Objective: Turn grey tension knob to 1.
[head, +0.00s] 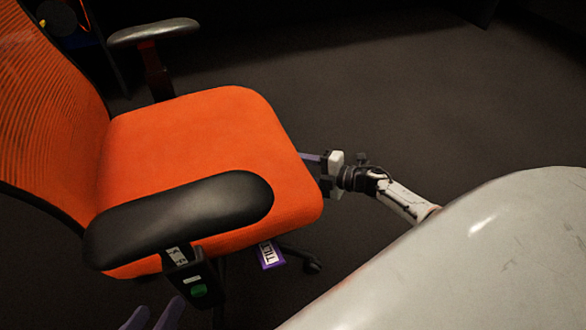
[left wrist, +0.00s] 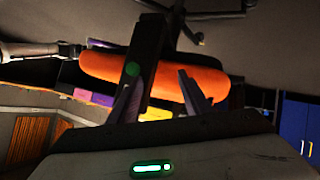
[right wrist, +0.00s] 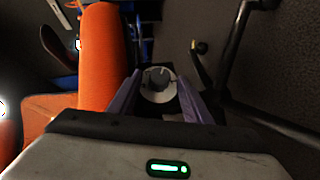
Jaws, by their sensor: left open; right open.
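The grey tension knob (right wrist: 159,78) sits on a pale round dial in the right wrist view. It shows between the two purple fingers of my right gripper (right wrist: 158,76), which is open. I cannot tell how far the fingertips reach along it, and its scale marks are too small to read. In the head view my right gripper (head: 312,158) is beside the front edge of the orange seat (head: 210,140), and the knob is hidden there. My left gripper (head: 151,317) is open and low, near the chair's near armrest.
The near black armrest (head: 185,210) has a post with a green button (head: 198,291). A purple TILT tag (head: 270,255) hangs under the seat. In the left wrist view, the dark post (left wrist: 145,50) stands close to my left fingers. The floor (head: 400,90) beyond the chair is clear.

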